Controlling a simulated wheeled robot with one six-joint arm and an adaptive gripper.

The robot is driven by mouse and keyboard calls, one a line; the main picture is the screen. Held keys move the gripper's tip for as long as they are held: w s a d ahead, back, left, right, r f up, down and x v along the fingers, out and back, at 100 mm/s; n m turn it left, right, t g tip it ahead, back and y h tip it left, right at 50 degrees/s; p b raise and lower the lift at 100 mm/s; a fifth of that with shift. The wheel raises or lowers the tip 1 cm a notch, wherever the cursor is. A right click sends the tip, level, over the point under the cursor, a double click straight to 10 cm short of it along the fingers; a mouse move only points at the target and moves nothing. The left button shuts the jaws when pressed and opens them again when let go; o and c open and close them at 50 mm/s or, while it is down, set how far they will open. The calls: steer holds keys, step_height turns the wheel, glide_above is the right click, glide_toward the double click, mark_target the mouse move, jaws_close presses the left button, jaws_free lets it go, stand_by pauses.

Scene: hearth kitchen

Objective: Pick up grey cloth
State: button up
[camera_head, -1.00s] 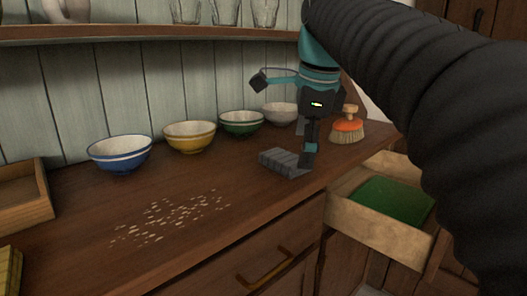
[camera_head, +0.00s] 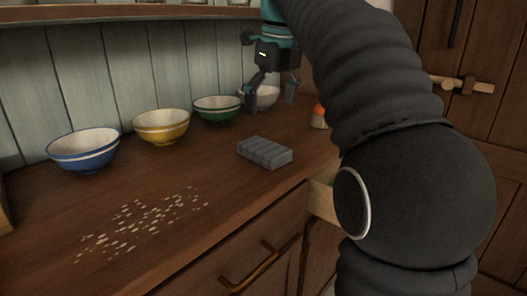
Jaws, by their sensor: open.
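The grey cloth (camera_head: 265,152) lies folded on the wooden counter, right of the middle, near the counter's front edge. It has darker stripes. My gripper (camera_head: 268,103) is open and empty, with its fingers pointing down. It hangs above and behind the cloth in this view, in front of the white bowl, and is apart from the cloth.
A blue bowl (camera_head: 84,151), a yellow bowl (camera_head: 161,128), a green bowl (camera_head: 217,110) and a white bowl (camera_head: 265,98) stand along the wall. Pale crumbs (camera_head: 140,222) lie on the counter (camera_head: 215,240). A brush (camera_head: 318,117) is partly hidden by my arm.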

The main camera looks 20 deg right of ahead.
mark_target(265, 146)
steer(key=f, duration=0.4)
steer(key=shift+w+a+b, duration=0.15)
steer(key=shift+w+b, duration=0.05)
steer(key=shift+b, duration=0.2)
steer(key=shift+a+f+b, duration=0.2)
steer(key=shift+f+b, duration=0.15)
steer(key=shift+f, duration=0.95)
steer(key=shift+a+f+b, duration=0.2)
steer(key=shift+f+b, duration=0.15)
steer(key=shift+f, duration=0.9)
steer(key=c, duration=1.2)
